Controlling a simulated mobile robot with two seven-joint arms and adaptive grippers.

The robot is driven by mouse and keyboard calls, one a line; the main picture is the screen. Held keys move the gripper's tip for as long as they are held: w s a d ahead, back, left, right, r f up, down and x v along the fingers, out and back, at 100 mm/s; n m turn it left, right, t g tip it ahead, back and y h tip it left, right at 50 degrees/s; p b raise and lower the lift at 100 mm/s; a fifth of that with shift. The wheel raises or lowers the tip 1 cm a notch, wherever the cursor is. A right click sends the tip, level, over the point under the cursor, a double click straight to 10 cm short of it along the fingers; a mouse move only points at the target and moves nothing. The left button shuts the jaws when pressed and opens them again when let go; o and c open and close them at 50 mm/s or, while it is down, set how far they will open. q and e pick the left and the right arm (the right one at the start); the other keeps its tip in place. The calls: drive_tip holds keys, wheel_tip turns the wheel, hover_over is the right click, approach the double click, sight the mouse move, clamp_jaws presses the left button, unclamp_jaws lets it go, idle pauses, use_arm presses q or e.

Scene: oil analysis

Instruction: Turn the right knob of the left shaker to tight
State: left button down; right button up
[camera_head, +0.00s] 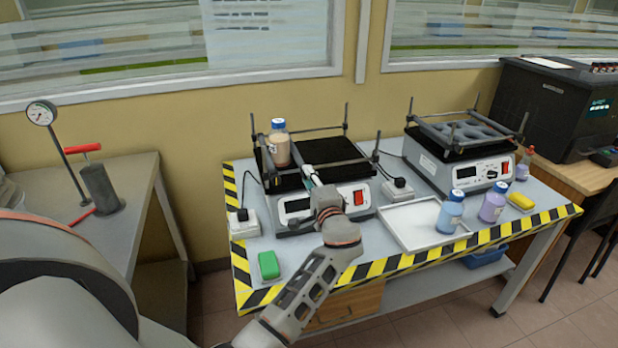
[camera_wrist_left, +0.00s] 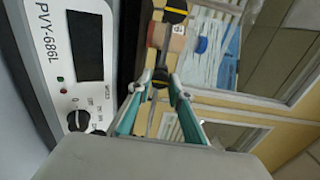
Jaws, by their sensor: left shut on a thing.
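The left shaker (camera_head: 327,200) stands on the table with a black platform, corner posts and bars. It also shows in the left wrist view, with its front panel (camera_wrist_left: 70,42) turned sideways. My left gripper (camera_head: 310,178) reaches over its front edge. In the left wrist view my left gripper (camera_wrist_left: 159,80) is shut on the black right knob (camera_wrist_left: 160,77), one fingertip on each side. The left knob (camera_wrist_left: 175,13), black with yellow, is farther along the bar, clear of the fingers. In the head view the gripper and wrist hide the right knob. My right gripper is not in view.
A blue-capped bottle (camera_head: 279,143) of brown liquid stands on the left shaker. A green block (camera_head: 269,265) lies front left.

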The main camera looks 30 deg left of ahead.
use_arm(q)
drive_tip(key=c, duration=1.8)
unclamp_jaws()
drive_tip(key=shift+c, duration=0.2)
drive_tip(key=v, duration=1.2)
